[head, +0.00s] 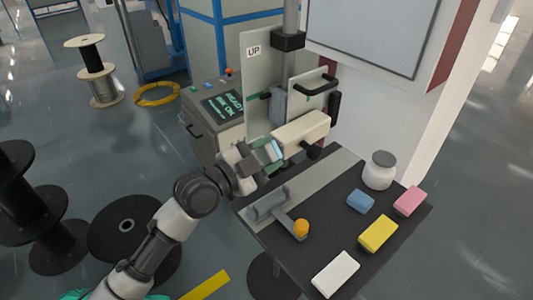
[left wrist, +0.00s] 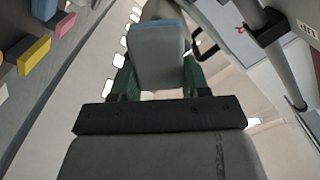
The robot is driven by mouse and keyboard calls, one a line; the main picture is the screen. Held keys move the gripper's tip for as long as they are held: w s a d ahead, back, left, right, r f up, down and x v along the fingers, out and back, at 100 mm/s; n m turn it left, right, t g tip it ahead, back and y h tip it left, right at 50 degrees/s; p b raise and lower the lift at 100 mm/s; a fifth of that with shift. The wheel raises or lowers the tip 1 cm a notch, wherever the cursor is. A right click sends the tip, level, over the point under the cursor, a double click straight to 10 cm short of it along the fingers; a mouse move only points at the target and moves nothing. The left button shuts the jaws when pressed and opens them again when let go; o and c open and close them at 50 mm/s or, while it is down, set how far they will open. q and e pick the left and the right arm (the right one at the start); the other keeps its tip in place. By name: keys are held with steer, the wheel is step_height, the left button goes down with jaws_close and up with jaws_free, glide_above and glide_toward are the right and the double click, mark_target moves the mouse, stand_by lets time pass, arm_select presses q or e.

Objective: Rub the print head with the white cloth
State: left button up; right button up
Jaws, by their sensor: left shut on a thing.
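The print head (head: 302,131) is a cream box on the upright machine, with a dark knob-like part under its right end. My left gripper (head: 262,154) is at the left end of the print head, very close to it. My right gripper is not in view.
A dark table (head: 404,222) stands below and right, with white (head: 335,274), yellow (head: 378,233), blue (head: 360,201) and pink (head: 410,201) blocks and a white jar (head: 378,172). An orange-capped item (head: 301,228) is near its left edge. Cable spools stand left.

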mark_target(267, 148)
arm_select(q)
steer(key=shift+f+b, duration=0.35)
steer(key=shift+f, duration=0.3)
steer(key=shift+d, duration=0.1)
steer(key=shift+r+p, duration=1.5)
steer(key=shift+r, duration=0.75)
steer(key=v, duration=0.6)
steer(key=shift+f+b, duration=0.15)
steer(key=shift+b, duration=0.15)
steer(key=shift+w, duration=0.1)
